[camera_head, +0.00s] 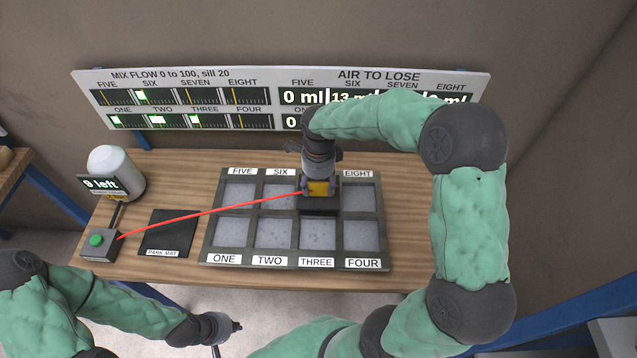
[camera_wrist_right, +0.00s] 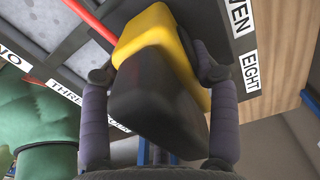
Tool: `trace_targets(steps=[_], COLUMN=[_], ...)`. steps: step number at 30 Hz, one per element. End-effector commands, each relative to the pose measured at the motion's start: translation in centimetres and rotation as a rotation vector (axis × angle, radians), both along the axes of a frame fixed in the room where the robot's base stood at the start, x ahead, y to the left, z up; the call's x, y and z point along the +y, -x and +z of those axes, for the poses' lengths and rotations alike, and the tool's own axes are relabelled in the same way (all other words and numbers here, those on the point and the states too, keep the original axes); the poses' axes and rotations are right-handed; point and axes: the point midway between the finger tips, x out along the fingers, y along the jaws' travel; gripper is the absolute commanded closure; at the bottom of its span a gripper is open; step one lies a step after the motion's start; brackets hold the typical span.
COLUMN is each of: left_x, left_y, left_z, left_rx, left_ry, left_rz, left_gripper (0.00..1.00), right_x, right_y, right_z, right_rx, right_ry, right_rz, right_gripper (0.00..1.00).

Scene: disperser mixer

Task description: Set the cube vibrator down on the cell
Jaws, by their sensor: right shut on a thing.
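The cube vibrator (camera_head: 319,189), a yellow block with a dark base, is over cell SEVEN in the back row of the cell tray (camera_head: 211,228). Its base hides most of that cell; I cannot tell whether it touches the tray. My right gripper (camera_head: 320,178) is shut on it from above. The right wrist view shows the yellow and black vibrator (camera_wrist_right: 158,80) between the two fingers of the right gripper (camera_wrist_right: 158,74). A red cable (camera_head: 210,212) runs to the vibrator. My left gripper (camera_head: 232,326) is low, off the table's front edge; its fingers are too small to judge.
A grey box with a green button (camera_head: 96,240) stands at the table's left, by the empty park mat (camera_head: 167,232). Behind it is a white canister (camera_head: 113,165) with a "9 left" sign. A display board (camera_head: 290,78) spans the back, partly hidden by my right arm.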

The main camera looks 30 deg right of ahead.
Motion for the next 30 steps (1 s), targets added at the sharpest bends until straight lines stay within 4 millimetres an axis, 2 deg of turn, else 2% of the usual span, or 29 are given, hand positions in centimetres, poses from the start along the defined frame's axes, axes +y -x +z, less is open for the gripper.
trace_targets(steps=[23,24,27,30], left_x=[0.0,0.0,0.0,0.0], left_y=[0.0,0.0,0.0,0.0], left_z=[-1.2,-1.2,-1.1,-1.1], left_rx=[0.0,0.0,0.0,0.0], left_ry=[0.0,0.0,0.0,0.0], left_rz=[0.0,0.0,0.0,0.0], left_gripper=[1.0,1.0,1.0,1.0], right_x=[-0.1,-0.1,-0.1,0.0], right_y=[-0.1,-0.1,-0.1,-0.1], right_z=[-1.4,-1.4,-1.3,-1.4], right_rx=[-0.004,-0.004,-0.004,-0.003], right_ry=[0.0,0.0,0.0,0.001], right_rz=[-0.001,-0.001,-0.001,-0.001], right_gripper=[0.98,0.36,0.12,0.12])
